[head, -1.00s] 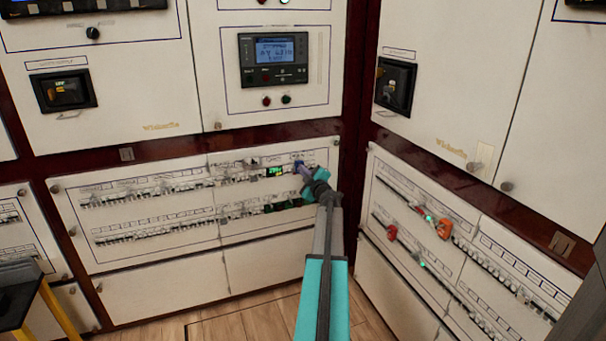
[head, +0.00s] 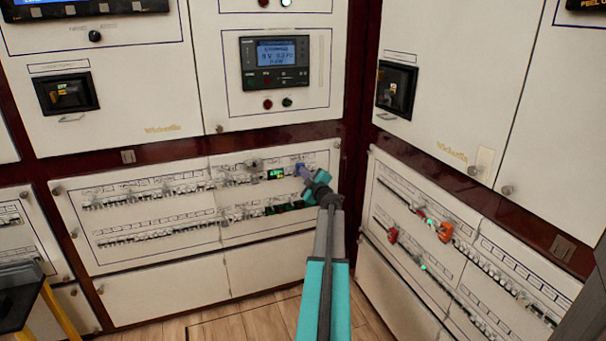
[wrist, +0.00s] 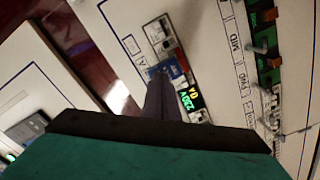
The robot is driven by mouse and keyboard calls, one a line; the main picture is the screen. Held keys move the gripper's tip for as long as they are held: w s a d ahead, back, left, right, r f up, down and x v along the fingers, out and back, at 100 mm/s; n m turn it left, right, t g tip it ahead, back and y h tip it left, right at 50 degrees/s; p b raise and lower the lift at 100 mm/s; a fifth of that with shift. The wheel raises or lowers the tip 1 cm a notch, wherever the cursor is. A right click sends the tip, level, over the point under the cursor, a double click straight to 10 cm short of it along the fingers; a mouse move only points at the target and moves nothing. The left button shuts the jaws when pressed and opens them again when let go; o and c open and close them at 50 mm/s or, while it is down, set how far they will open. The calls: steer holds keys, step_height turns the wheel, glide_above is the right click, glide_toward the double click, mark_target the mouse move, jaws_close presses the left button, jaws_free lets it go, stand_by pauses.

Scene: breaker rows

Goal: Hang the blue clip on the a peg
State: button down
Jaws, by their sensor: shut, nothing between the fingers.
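My gripper (head: 303,173) reaches to the upper row of the back breaker panel, near its right end. Its fingers are shut and hold nothing; they also show in the wrist view (wrist: 159,85). A small blue piece, which looks like the blue clip (wrist: 176,69), sits on the panel just beyond the fingertips, beside a green lit display (wrist: 190,101). The fingers partly cover it, and I cannot tell if they touch it. A printed letter A (wrist: 114,70) stands beside the row. I cannot make out a separate peg or whether the blue piece hangs on one.
The back panel (head: 150,275) meets a side panel (head: 400,300) at a corner right of my arm. The side panel carries orange-red pieces (head: 445,231). A dark object with yellow legs (head: 20,300) stands at lower left. Wooden floor (head: 240,320) shows below.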

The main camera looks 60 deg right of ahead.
steer(key=shift+p+v, duration=0.3)
steer(key=shift+v, duration=0.9)
steer(key=shift+s, duration=0.1)
steer(key=p+v, duration=0.1)
steer(key=v, duration=1.2)
steer(key=shift+s+a+p, duration=0.2)
steer(key=shift+s+p, duration=0.1)
steer(key=shift+p, duration=0.05)
steer(key=shift+w+f, duration=0.1)
